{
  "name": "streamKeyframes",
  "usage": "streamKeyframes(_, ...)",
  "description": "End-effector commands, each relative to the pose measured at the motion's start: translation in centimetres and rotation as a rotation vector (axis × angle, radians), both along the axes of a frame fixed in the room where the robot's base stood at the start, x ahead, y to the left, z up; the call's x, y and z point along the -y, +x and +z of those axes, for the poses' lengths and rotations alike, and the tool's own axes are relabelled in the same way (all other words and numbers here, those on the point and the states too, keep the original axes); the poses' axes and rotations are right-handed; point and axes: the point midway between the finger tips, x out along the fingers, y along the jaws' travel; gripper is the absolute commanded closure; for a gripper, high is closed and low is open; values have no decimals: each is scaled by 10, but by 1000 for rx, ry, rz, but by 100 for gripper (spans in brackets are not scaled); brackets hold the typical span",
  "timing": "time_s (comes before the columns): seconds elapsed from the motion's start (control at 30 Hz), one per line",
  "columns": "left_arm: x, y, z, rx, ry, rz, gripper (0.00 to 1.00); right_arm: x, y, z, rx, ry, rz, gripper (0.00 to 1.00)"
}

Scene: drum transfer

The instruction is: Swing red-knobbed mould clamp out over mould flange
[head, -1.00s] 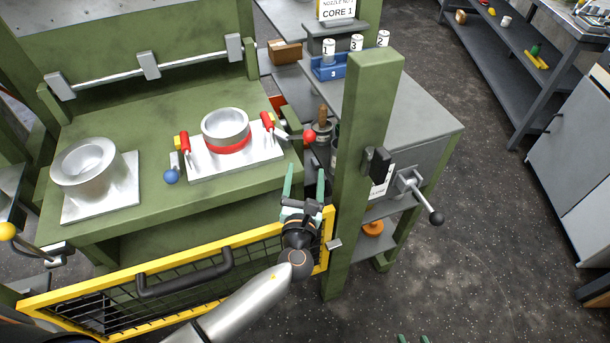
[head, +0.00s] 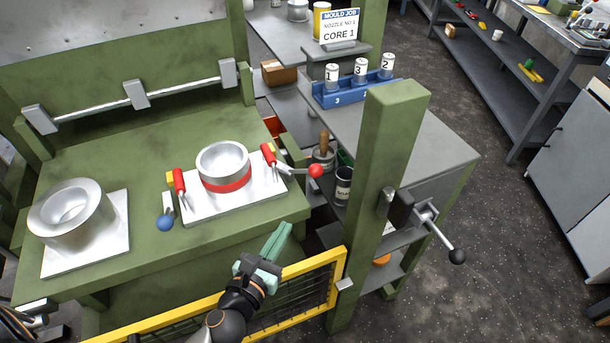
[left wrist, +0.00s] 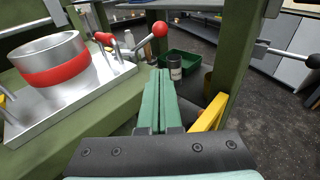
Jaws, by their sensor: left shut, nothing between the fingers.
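The red-knobbed clamp (head: 296,170) is at the right edge of the mould's plate, its lever pointing right, away from the mould. Its red ball knob (head: 316,171) sticks out past the press table edge. In the left wrist view the knob (left wrist: 159,29) is ahead of and above my fingertips. The mould (head: 223,166), a silver ring with a red band, sits on a square plate (head: 202,207). My left gripper (head: 284,230) is shut and empty, in front of the table edge and apart from the knob. My right gripper is out of view.
A yellow-framed mesh gate (head: 318,265) lies close beneath my left gripper. A green post (head: 385,190) stands to its right. A blue-knobbed lever (head: 166,222) is left of the plate. A second silver mould (head: 68,212) stands at far left.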

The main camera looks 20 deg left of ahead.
Motion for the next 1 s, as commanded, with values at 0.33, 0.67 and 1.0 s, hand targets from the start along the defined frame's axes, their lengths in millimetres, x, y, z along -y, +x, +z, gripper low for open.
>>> streamKeyframes(0.33,0,-3,12,18,-16,-40,100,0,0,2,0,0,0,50)
streamKeyframes(0.67,7,51,5,18,-17,-37,100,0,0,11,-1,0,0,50)
streamKeyframes(1.0,14,106,5,17,-17,-37,100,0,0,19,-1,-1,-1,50)
